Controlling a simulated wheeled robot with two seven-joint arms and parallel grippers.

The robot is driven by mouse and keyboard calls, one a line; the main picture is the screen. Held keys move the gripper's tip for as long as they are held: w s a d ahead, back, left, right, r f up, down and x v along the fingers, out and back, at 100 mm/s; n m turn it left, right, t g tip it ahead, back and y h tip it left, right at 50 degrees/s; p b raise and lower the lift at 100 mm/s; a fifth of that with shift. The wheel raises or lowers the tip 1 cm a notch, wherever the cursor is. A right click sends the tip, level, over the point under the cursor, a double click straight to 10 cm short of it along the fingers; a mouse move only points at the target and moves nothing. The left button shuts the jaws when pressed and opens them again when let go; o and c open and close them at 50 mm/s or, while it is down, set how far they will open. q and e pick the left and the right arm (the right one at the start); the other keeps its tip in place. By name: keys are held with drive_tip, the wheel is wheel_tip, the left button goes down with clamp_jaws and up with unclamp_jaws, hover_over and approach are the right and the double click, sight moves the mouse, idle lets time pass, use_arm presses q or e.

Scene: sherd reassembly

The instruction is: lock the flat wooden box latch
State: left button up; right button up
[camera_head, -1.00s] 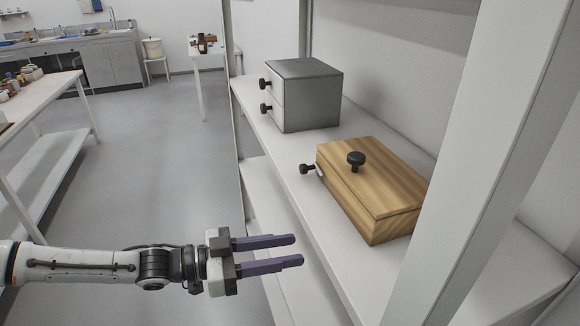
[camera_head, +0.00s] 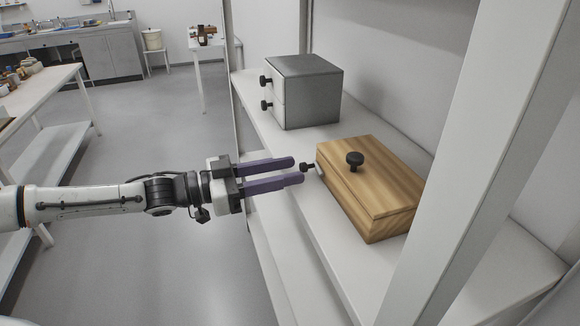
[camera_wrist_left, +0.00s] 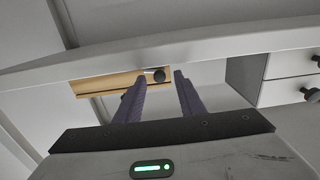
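The flat wooden box (camera_head: 372,190) sits on the white shelf, with a black knob (camera_head: 355,159) on its lid. Its latch, a black knob (camera_head: 307,167) with a small light plate, is on the box's left face. My left gripper (camera_head: 298,171) is open and empty, its purple fingers pointing at the latch knob, with the tips very close to it. In the left wrist view the box (camera_wrist_left: 105,84) shows beyond the shelf edge, and the latch knob (camera_wrist_left: 159,75) appears between and beyond the fingertips (camera_wrist_left: 160,78). Whether the fingers touch it cannot be told. My right gripper is out of view.
A grey two-drawer cabinet (camera_head: 306,92) with black knobs stands farther back on the shelf (camera_head: 300,208). A white upright post (camera_head: 478,160) rises at the right, in front of the shelf.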

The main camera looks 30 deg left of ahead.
use_arm(q)
drive_tip(key=shift+w+d, duration=0.5)
drive_tip(key=shift+w, duration=0.05)
clamp_jaws()
